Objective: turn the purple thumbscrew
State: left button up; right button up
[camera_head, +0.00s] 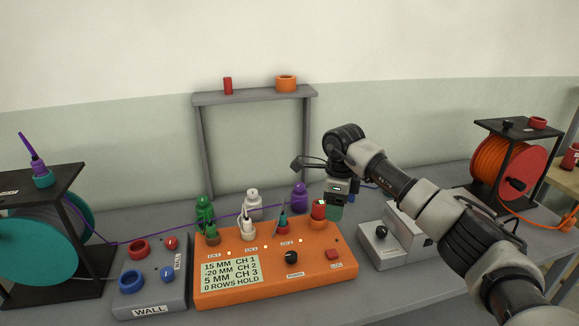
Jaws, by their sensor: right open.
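A purple knobbed piece (299,195), which looks like the purple thumbscrew, stands upright behind the orange box (300,262), near its back right. Its base is partly hidden by the box. My right gripper (335,212) points down just to the right of it, above the bench behind the box's right end. It is open, apart from the purple piece, with teal-green at its tips; I see nothing held. My left gripper is not in view.
Similar green (204,212) and white (253,203) pieces stand left of the purple one. Plugs and cables crowd the orange box's top. A grey shelf frame (255,97) stands behind. A grey box (392,238) is at right, and cable reels flank the bench.

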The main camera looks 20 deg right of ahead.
aim_at(299, 186)
jog(key=i, duration=0.9)
